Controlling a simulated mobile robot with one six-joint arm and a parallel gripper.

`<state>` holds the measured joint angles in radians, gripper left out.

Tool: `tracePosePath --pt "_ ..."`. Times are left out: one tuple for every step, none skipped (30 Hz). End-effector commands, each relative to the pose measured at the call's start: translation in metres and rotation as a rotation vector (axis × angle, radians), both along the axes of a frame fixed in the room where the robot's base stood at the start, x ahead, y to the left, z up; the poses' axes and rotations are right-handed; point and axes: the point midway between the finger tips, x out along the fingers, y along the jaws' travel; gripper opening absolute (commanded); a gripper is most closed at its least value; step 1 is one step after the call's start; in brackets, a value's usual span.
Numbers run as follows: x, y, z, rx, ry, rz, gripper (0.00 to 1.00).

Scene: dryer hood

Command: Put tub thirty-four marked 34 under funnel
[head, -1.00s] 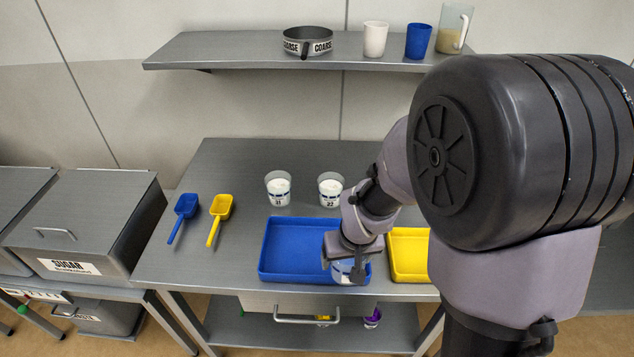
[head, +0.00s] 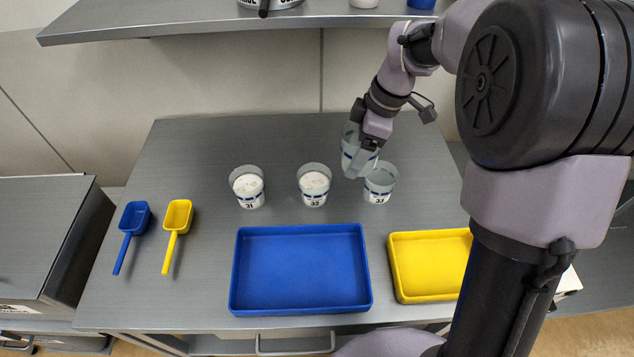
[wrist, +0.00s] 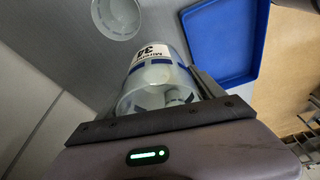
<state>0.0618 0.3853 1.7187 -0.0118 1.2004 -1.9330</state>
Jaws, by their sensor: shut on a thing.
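My gripper (head: 362,148) is shut on a clear tub with a blue band, tub 34 (head: 349,158). In the wrist view the held tub (wrist: 152,72) sits between the fingers with its 34 label upside down, looking nearly empty. In the head view it is behind tub 33 (head: 380,184), overlapping it in the picture. I cannot tell whether it touches the table. The funnel is not seen in either view.
Two tubs with white contents, 31 (head: 247,187) and 32 (head: 314,186), stand left of tub 33. A blue tray (head: 300,270) is empty, as is a yellow tray (head: 430,265). Blue (head: 131,228) and yellow (head: 176,230) scoops lie left. A shelf (head: 200,18) hangs above.

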Motion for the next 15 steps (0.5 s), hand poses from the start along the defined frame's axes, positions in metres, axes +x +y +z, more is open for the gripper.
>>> tracePosePath --pt "-0.001 0.0 -0.018 0.0 0.004 0.004 0.38" --pt "-0.001 0.0 -0.029 -0.001 0.005 0.005 0.38" --pt "-0.001 0.0 -0.046 0.0 0.007 0.004 0.38" --pt "-0.001 0.0 -0.057 -0.001 0.005 0.005 0.38" --pt "-0.001 0.0 -0.068 -0.001 0.006 0.004 0.38" --pt "-0.001 0.0 -0.081 0.0 0.007 0.003 0.38" --pt "-0.001 0.0 -0.089 -0.001 0.006 0.004 0.38" --pt "-0.001 0.0 -0.096 -0.001 0.005 0.003 0.38" --pt "-0.001 0.0 -0.104 0.0 0.004 0.002 0.38" --pt "-0.001 0.0 -0.109 0.0 0.004 0.002 0.38" --pt "-0.001 0.0 -0.112 -0.002 0.003 0.003 0.38" --pt "-0.001 0.0 -0.116 -0.002 0.003 0.003 0.38" --pt "-0.001 0.0 -0.121 -0.001 0.004 0.002 0.38" --pt "-0.001 0.0 -0.128 0.0 0.004 0.002 0.38" --pt "-0.001 0.0 -0.14 -0.001 0.005 0.002 0.38"
